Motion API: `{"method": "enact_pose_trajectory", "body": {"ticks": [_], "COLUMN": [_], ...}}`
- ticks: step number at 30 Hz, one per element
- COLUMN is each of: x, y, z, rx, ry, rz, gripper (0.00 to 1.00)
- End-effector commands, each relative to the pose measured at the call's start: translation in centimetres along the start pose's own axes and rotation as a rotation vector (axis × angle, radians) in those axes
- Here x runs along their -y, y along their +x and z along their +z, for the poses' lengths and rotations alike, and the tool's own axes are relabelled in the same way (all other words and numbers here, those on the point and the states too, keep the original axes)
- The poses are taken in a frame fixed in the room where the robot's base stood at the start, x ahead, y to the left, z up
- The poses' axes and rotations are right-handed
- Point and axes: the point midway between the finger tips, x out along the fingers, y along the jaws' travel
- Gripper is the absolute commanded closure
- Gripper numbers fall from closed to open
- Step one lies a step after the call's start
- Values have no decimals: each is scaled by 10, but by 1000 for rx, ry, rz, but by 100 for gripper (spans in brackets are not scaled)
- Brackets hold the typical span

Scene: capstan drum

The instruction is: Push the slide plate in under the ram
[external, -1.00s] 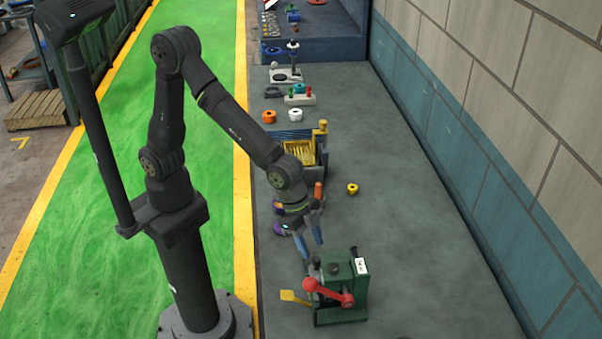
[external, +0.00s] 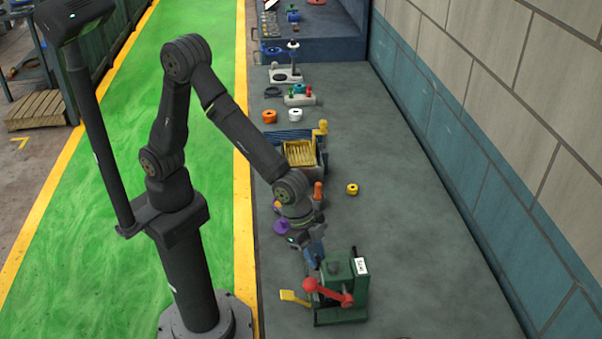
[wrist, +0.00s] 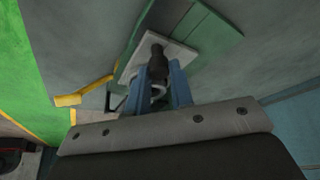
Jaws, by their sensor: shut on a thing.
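The green press (external: 345,290) stands at the front of the bench, with a red ball lever (external: 325,291) on its near side. A yellow tab, which looks like the slide plate's outer end (external: 293,297), sticks out on its left; a yellow piece (wrist: 68,100) also shows left in the wrist view. The plate's inner part and the ram are not clearly seen. My gripper (external: 316,262) is at the press's upper left. In the wrist view its blue fingers (wrist: 158,85) are shut on a dark knob (wrist: 157,60) in front of a pale plate. The contact is partly hidden.
The bench right of the press is clear up to the block wall (external: 480,170).

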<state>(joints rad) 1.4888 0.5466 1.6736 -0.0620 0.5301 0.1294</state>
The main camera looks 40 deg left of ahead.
Motion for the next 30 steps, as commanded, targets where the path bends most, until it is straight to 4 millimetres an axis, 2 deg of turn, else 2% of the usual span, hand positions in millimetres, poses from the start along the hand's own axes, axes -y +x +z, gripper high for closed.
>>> {"method": "enact_pose_trajectory", "body": {"ticks": [4, 12, 21, 22, 24, 30], "x": [-4, -32, -35, -35, -35, -35], "y": [2, 12, 13, 13, 13, 13], "z": [-4, -29, -32, -32, -32, -31], "rx": [1, 1, -3, -4, -4, -2], "ry": [1, 3, 0, 1, 1, 1], "rz": [1, 0, 2, 2, 2, 2], "gripper": [100, 100, 100, 73, 59, 57]}}
